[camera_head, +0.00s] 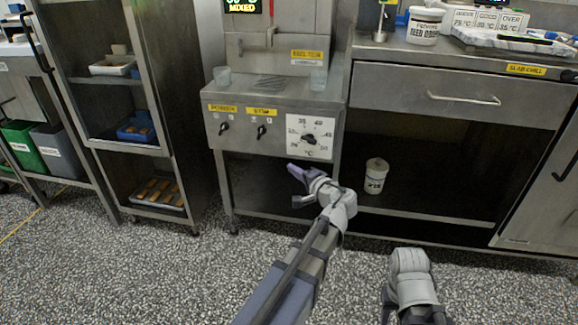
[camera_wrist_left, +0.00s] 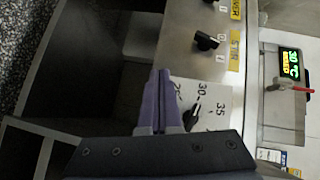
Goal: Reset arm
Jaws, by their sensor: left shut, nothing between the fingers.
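My left gripper (camera_head: 292,170) is in front of the machine, below its temperature dial (camera_head: 310,137). Its purple fingers are shut together with nothing between them. In the left wrist view the shut fingers (camera_wrist_left: 160,75) point along the machine's front panel. The dial (camera_wrist_left: 194,118) shows there next to the fingers; I cannot tell any contact. A grey part of my other arm shows at the lower right of the head view, but its fingers are not visible.
The steel machine (camera_head: 272,90) has two black knobs marked power and stir. A white tub (camera_head: 375,176) stands on the low shelf to the right. A shelf rack with trays (camera_head: 158,193) stands at left. The speckled floor (camera_head: 130,270) in front is clear.

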